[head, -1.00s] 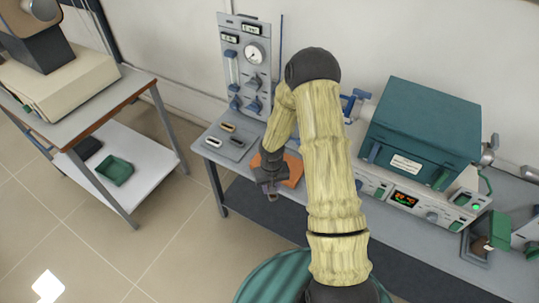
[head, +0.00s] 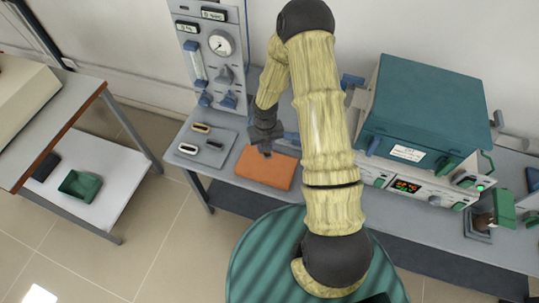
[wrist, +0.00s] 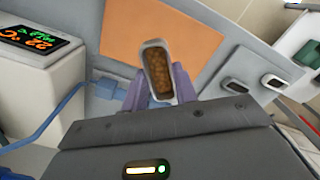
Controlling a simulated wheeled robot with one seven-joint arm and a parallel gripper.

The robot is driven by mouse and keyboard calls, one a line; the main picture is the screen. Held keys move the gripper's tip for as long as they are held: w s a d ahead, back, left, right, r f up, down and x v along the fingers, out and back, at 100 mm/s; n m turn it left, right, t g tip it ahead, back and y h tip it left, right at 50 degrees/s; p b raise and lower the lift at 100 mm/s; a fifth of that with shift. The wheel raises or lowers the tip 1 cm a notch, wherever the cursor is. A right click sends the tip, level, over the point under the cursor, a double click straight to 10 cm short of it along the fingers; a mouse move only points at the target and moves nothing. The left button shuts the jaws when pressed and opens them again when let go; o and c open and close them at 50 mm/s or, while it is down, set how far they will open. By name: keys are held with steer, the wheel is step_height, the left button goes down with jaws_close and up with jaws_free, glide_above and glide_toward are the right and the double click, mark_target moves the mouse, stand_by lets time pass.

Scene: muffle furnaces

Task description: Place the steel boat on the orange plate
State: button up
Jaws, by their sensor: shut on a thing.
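My gripper (head: 265,150) is shut on the steel boat (wrist: 158,70), a small grey-rimmed oblong boat with brown grainy contents. The two fingers hold it by its sides in the wrist view, with its far end sticking out past them. In the head view the boat is mostly hidden by my gripper. The orange plate (head: 262,172) lies flat on the bench, and my gripper is over its back part. The plate (wrist: 125,35) also shows behind the boat in the wrist view. I cannot tell how high the boat is above it.
A grey tray (head: 222,160) left of the plate bears a tan-filled boat (head: 200,128), a white boat (head: 188,149) and a dark boat (head: 214,145). A gauge panel (head: 213,50) stands behind. A teal furnace (head: 425,105) stands on the right.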

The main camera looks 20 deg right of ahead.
stand_by(0.3)
steer(key=m+b, duration=0.1)
steer(key=b, duration=0.2)
steer(key=shift+w+d+f, duration=0.25)
steer(key=shift+w+d, duration=0.1)
steer(key=shift+w, duration=0.05)
steer(key=m+b, duration=0.1)
steer(key=b, duration=0.3)
steer(key=shift+w+d+f+m, duration=0.1)
steer(key=shift+m, duration=0.2)
steer(key=m+b, duration=0.1)
steer(key=b, duration=0.1)
steer(key=m+b, duration=0.1)
steer(key=b, duration=0.1)
steer(key=m+b, duration=0.1)
steer(key=b, duration=0.1)
steer(key=shift+s+r+m+b, duration=0.3)
steer(key=shift+b, duration=0.1)
steer(key=shift+s+a+r+m+b, duration=0.3)
steer(key=shift+a+r+m+b, duration=0.1)
steer(key=shift+b, duration=0.25)
steer(key=shift+r, duration=0.15)
glide_above(266, 164)
steer(key=shift+s+f, duration=0.1)
steer(key=shift+f, duration=3.05)
